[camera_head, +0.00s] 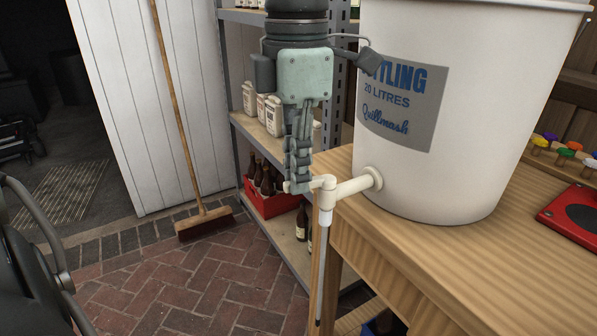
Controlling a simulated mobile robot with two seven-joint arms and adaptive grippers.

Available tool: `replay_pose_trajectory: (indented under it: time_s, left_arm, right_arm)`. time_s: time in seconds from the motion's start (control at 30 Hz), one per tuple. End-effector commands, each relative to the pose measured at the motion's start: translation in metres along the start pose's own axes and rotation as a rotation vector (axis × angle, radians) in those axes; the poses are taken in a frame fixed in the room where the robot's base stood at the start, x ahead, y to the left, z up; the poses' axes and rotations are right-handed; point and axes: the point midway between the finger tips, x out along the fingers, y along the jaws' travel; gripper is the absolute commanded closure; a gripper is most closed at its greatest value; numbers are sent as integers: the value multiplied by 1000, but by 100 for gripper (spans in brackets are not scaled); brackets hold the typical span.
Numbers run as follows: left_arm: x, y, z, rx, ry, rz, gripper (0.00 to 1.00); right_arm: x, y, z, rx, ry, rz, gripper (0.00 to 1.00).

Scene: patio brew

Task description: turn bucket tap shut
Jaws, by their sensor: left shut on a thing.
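The white bottling bucket (460,140) stands on the wooden table, with a grey label facing me. Its cream tap (352,188) sticks out to the left from low on the bucket, past the table edge. A thin pale tube hangs down from the tap's outlet. My left gripper (298,186) points down at the tap's outer end and is shut on the tap's small handle; its fingers hide most of the handle. I cannot tell how far the handle is turned. My right gripper is not in view.
The wooden table (440,262) fills the lower right. Behind my gripper are metal shelves with white containers and a red crate (272,200) of brown bottles. A broom (205,222) leans on the white door.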

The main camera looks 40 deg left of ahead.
Motion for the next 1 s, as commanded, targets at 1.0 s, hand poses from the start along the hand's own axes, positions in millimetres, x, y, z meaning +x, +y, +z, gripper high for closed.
replay_pose_trajectory:
  time_s: [1.0]
  left_arm:
    - [-1,37,19,950,-2,2,100]
  right_arm:
    - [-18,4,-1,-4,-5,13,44]
